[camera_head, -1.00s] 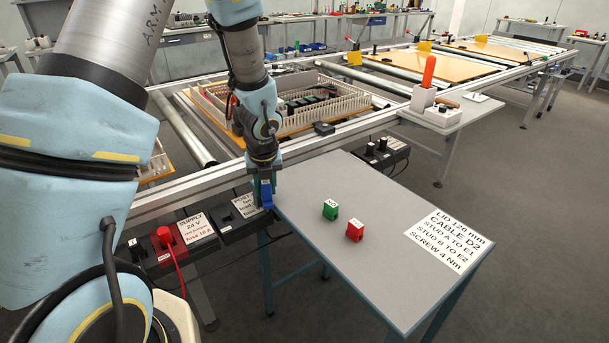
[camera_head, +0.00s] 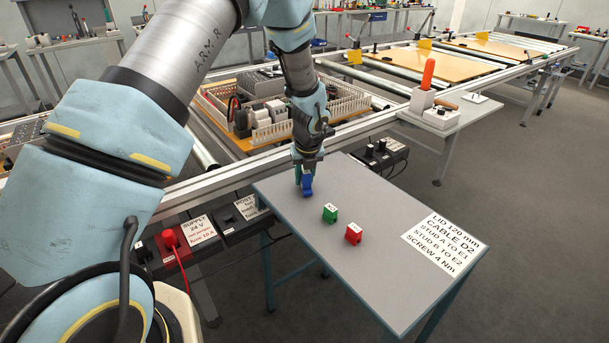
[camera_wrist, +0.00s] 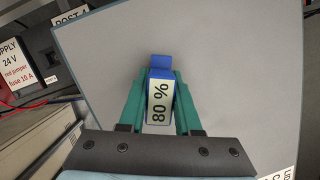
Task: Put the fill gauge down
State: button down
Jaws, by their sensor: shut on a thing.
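The fill gauge is a small blue block (camera_wrist: 161,62) with a white label reading "80 %" in the wrist view. My gripper (camera_wrist: 160,92) is shut on it, with a green finger on either side. In the head view my gripper (camera_head: 304,168) points down over the far left part of the grey table (camera_head: 340,260), and the blue fill gauge (camera_head: 307,185) shows below the fingers. I cannot tell whether the gauge touches the table top.
A green block (camera_head: 330,213) and a red block (camera_head: 354,233) stand on the table, right of my gripper. A printed lid and cable sheet (camera_head: 444,241) lies at the right. A framed panel with components (camera_head: 262,108) lies behind on the rails. The table's front is clear.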

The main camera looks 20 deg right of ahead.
jog(key=c, duration=0.6)
grip_release()
jog(key=shift+f, duration=0.1)
jog(key=b+v, duration=0.1)
jog(key=v, duration=1.1)
jog(key=a+r+n+g, duration=0.1)
jog(key=a+r+n, duration=0.1)
jog(key=a+n, duration=0.75)
jog(key=a+r+n, duration=0.2)
jog(key=a+n, duration=0.6)
jog(key=a, duration=0.3)
jog(key=s+a+n, duration=0.4)
jog(key=a+n, duration=0.4)
jog(key=n, duration=0.2)
jog(key=s+a+r+n, duration=0.1)
jog(key=s+a+n, duration=0.3)
jog(key=a+n, duration=0.3)
jog(key=n, duration=0.2)
jog(key=shift+s+a+r+n+g, duration=0.25)
jog(key=shift+a+r+n+g, duration=0.05)
jog(key=shift+a+n, duration=0.1)
